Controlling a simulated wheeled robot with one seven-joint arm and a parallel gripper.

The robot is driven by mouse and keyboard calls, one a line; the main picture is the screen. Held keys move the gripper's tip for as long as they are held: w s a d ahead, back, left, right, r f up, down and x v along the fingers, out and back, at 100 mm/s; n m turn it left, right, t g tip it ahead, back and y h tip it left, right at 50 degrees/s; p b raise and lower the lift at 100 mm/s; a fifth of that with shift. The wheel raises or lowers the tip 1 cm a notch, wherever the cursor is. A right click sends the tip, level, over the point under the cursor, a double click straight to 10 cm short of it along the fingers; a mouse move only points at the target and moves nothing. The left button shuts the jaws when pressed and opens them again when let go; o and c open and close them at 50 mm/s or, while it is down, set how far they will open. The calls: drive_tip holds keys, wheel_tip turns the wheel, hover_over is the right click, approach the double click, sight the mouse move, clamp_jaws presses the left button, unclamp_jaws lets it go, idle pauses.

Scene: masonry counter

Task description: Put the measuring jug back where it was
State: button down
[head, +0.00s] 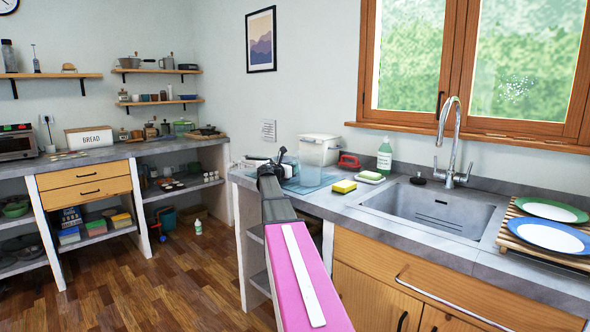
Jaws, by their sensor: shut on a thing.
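The measuring jug (311,158) is a clear, upright vessel at the left end of the stone counter, over or on a blue mat (304,188). My gripper (284,160) is at the jug's left side, shut on it. My arm hides part of the grip and the near left part of the mat. I cannot tell whether the jug's base touches the mat.
A white tub (322,143) stands behind the jug. To the right are a yellow sponge (345,186), a soap dish (371,177), a red object (349,161), a green bottle (384,157) and the sink (432,208). Plates (549,238) lie on a rack at far right.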

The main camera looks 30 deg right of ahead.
drive_tip(key=c, duration=1.2)
unclamp_jaws()
drive_tip(key=shift+r, duration=0.1)
drive_tip(key=v, duration=1.2)
